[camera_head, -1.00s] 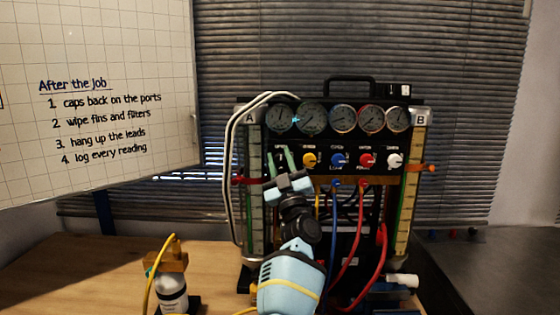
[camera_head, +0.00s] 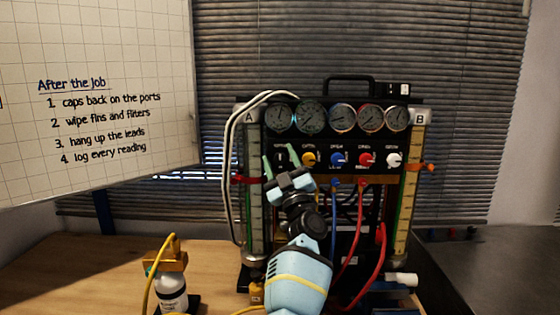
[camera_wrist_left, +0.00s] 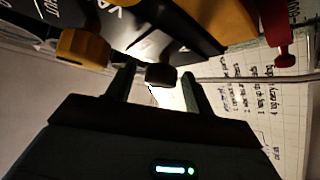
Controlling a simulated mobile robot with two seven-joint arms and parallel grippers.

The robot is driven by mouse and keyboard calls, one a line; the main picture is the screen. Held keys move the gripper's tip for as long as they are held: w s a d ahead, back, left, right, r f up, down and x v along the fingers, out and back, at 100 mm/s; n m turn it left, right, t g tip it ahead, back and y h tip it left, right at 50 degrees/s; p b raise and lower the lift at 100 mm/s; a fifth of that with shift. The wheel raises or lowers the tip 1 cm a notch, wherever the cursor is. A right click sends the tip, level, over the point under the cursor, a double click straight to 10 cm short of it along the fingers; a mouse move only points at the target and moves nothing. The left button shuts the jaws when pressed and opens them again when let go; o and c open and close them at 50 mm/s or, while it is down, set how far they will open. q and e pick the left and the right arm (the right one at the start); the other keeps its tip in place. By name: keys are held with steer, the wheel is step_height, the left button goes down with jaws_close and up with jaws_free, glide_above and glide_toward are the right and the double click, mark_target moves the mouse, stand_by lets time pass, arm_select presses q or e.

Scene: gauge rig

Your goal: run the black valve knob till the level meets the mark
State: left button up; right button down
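The black valve knob (camera_wrist_left: 160,75) is in the left wrist view, at the left end of the knob row on the gauge rig. In the head view it is dark and hard to pick out. My left gripper (camera_wrist_left: 157,88) is open, with one finger on each side of the knob; a gap shows on the right finger's side. In the head view the left gripper (camera_head: 281,158) is in front of that knob. Tube A (camera_head: 254,205) has a red marker (camera_head: 245,180); tube B (camera_head: 411,200) has an orange marker (camera_head: 428,167). I cannot read the level. My right gripper is not in view.
Yellow (camera_head: 309,159), blue (camera_head: 337,159), red (camera_head: 366,159) and white (camera_head: 394,160) knobs sit to the right, under several round gauges. Hoses hang below. A white bottle (camera_head: 172,290) with a yellow hose stands on the table's left. A whiteboard (camera_head: 100,185) is at left.

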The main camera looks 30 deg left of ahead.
arm_select(q)
steer(key=b+v, duration=0.1)
steer(key=v, duration=0.6)
steer(key=shift+s+d+f, duration=0.2)
steer(key=shift+d, duration=0.05)
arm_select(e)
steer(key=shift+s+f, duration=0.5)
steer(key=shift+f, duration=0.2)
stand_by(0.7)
